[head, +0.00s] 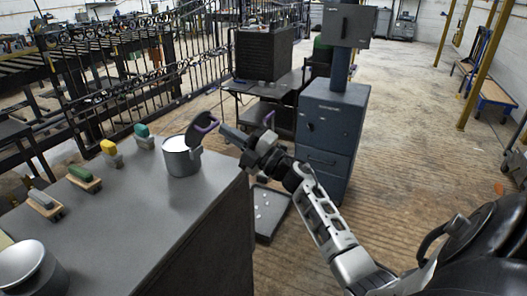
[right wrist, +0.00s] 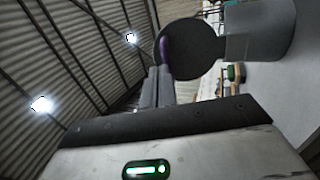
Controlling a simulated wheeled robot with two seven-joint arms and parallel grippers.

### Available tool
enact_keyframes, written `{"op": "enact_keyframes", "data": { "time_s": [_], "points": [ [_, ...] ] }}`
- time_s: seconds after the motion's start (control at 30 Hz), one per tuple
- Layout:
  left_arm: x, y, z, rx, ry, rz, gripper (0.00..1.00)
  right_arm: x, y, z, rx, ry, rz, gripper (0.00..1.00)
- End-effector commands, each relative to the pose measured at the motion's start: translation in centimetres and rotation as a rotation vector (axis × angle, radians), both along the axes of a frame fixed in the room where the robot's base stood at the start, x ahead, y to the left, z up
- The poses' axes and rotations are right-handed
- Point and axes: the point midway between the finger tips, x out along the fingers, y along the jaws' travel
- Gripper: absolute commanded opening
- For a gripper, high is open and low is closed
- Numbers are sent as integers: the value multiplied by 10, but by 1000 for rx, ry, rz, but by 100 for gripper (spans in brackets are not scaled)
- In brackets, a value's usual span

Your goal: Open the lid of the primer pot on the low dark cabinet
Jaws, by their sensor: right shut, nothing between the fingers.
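The primer pot (head: 182,162) is a grey metal can near the far right edge of the low dark cabinet (head: 150,225). Its dark round lid (head: 196,132) stands tilted up at the pot's right rim, with a purple handle (head: 208,125) on its outer side. The pale inside of the pot shows. My right gripper (head: 224,130) is shut and empty, just right of the lid. In the right wrist view its fingers (right wrist: 156,78) end close to the handle (right wrist: 166,50) and lid (right wrist: 197,50); I cannot tell whether they touch. The left gripper is out of view.
Several brushes on wooden blocks, one with a green top (head: 80,173), line the cabinet's left side. A second metal can (head: 30,268) stands at the near left. A blue-grey machine (head: 333,130) and a floor tray (head: 270,212) are beyond the cabinet's right edge.

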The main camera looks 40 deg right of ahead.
Motion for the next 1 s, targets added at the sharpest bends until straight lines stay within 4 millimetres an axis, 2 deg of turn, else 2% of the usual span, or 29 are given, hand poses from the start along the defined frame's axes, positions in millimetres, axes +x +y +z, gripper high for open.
{"op": "enact_keyframes", "data": {
  "time_s": [0.2, 0.43, 0.6, 0.87, 1.0],
  "points": [
    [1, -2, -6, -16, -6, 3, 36, -45, -18, -19, -3, 3, 3, 0],
    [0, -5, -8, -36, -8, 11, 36, -80, -32, -28, -1, 2, 3, 0],
    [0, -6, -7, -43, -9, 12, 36, -91, -37, -30, 1, 0, 4, 0],
    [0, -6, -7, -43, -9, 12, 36, -93, -37, -30, 5, 1, 3, 0],
    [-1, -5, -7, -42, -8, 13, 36, -95, -21, -47, 129, 59, -7, 0]
  ]
}}
